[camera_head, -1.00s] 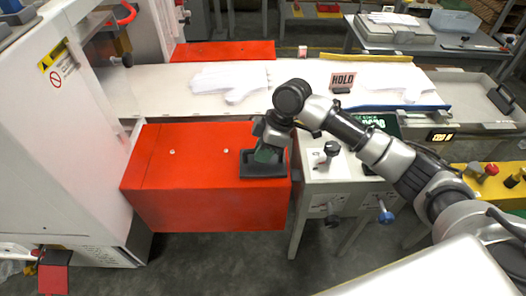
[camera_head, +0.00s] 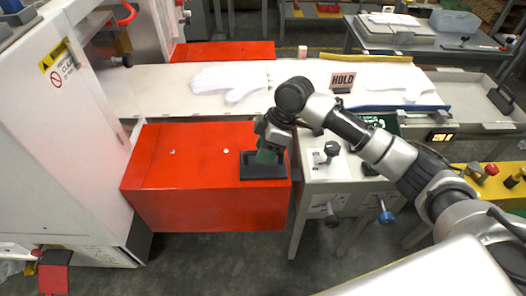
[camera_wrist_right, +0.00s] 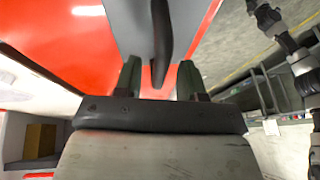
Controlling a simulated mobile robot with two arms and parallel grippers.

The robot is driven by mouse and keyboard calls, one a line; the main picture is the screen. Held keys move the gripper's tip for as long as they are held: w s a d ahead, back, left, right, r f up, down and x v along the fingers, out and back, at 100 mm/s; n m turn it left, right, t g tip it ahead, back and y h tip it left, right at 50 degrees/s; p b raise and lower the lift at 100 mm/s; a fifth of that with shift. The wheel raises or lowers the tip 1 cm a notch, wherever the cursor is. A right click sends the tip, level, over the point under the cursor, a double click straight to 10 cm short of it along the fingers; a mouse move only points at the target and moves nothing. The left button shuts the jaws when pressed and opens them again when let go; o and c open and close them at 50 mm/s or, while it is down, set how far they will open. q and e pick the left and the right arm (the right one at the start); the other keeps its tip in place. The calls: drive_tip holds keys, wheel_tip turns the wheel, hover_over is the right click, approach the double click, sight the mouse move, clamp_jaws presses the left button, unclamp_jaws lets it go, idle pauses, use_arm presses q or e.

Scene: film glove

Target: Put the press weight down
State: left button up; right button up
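The press weight (camera_head: 264,172), a dark rectangular block, lies flat on the right end of the red box top (camera_head: 185,160). In the right wrist view its dark upright handle (camera_wrist_right: 161,40) stands between my fingertips, with a gap on each side. My right gripper (camera_head: 267,155) reaches down over the weight from the right, and in the wrist view its dark green fingers (camera_wrist_right: 159,80) are apart. The gripper hides the handle and part of the weight in the head view. My left gripper is not in view.
A HOLD sign (camera_head: 342,81) stands on the white worktop behind, with white gloves (camera_head: 229,80) to its left. A grey stand with a black knob (camera_head: 331,149) is close right of the box. A white cabinet (camera_head: 55,150) bounds the left. The box's left part is mostly clear.

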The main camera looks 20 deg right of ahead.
drive_tip(key=v, duration=1.1)
drive_tip(key=shift+p, duration=0.35)
